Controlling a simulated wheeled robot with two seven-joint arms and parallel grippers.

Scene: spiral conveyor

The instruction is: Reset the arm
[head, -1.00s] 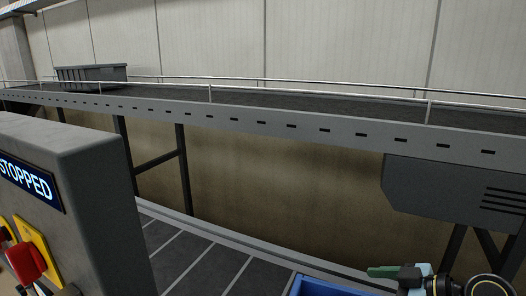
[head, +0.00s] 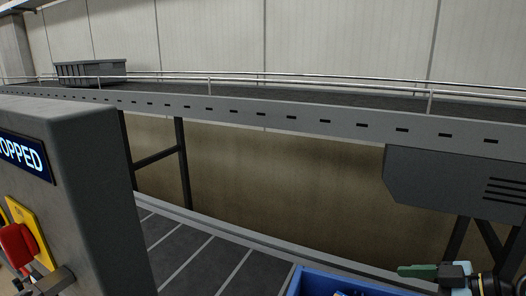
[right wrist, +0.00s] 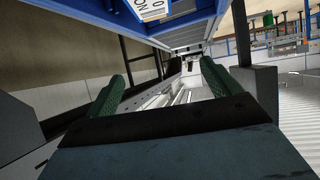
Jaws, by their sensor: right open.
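My right gripper (head: 418,270) shows at the bottom right of the head view, beside and above the right part of a blue crate. In the right wrist view, its two green fingers (right wrist: 163,78) stand wide apart with nothing held between them.
A grey control box (head: 75,180) with a lit sign ending in "OPPED" and a red switch (head: 17,245) on yellow stands at left. The blue crate (head: 297,283) holds small items, mostly cut off. A lower conveyor (head: 180,250) runs below a raised one (head: 300,125) carrying a grey bin (head: 92,74).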

